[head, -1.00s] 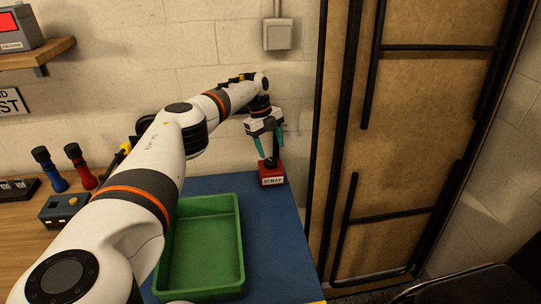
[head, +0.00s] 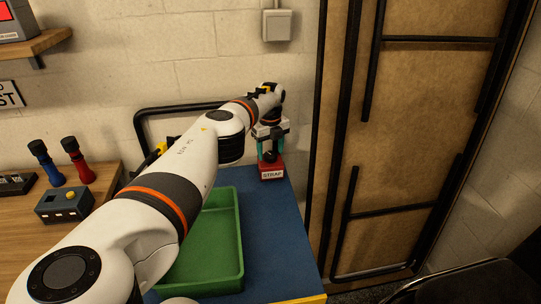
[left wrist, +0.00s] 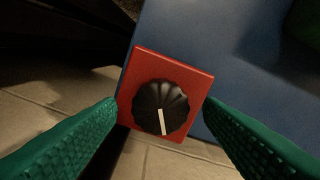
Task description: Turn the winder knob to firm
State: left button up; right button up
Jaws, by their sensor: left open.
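The winder is a red box (head: 271,173) labelled STRAP at the far right corner of the blue surface. Its black ribbed knob (left wrist: 161,107) has a white pointer line, which points toward the bottom of the left wrist view. My left gripper (head: 270,152) is above the box, pointing down, with its green fingers open. In the left wrist view the fingers (left wrist: 161,125) are on either side of the knob and apart from it. Any firm mark is not readable. My right gripper is not in view.
A green tray (head: 238,228) stands on the blue surface (head: 285,240) in front of the winder. A wall and a brown panelled door (head: 415,130) are close by. Blue and red torches (head: 72,150) and a grey box (head: 62,206) stand at the left.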

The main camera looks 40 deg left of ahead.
pick_arm(q)
jog(key=shift+f, duration=0.5)
jog(key=c, duration=1)
jog(key=shift+o, duration=0.2)
jog(key=shift+f+m+b, duration=0.1)
jog(key=shift+m+b, duration=0.5)
jog(key=shift+m, duration=0.1)
jog(key=m+b, duration=0.1)
jog(key=m, duration=0.2)
jog(key=o, duration=1)
jog(key=shift+c, duration=0.2)
